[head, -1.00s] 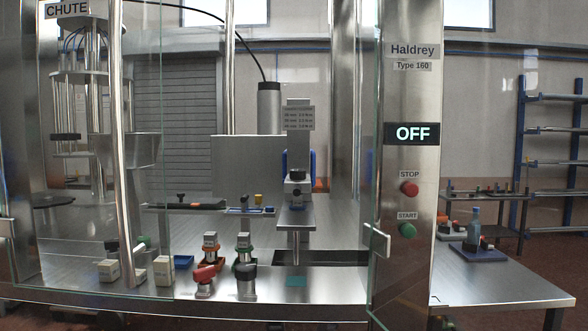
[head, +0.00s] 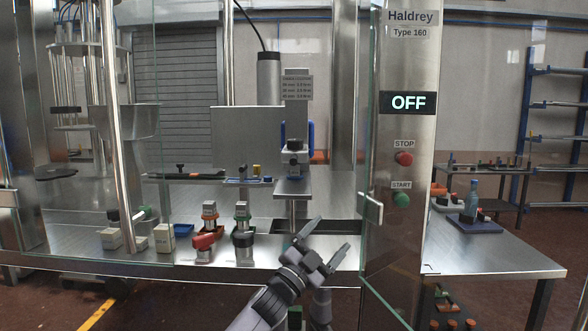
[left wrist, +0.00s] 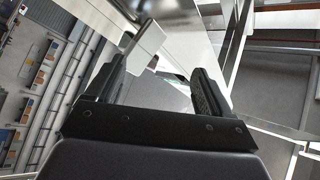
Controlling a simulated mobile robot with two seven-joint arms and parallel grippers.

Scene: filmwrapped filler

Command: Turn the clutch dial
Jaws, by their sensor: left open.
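The capping head (head: 297,110) stands in the middle of the machine in the head view, a grey column with a small printed plate (head: 296,87). A dark round part (head: 294,146) on its front looks like the clutch dial; its markings are too small to read. My left gripper (head: 330,234) is open and empty, low in front of the machine, below and to the right of that part and apart from it. In the left wrist view its two black fingers (left wrist: 158,70) stand apart with nothing between them; I cannot make out the dial there. My right gripper is not in view.
A glass door (head: 367,150) and a steel post with an OFF display (head: 408,102), red STOP button (head: 404,158) and green START button (head: 401,199) stand at right. Pale blocks (head: 161,238) lie farther left.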

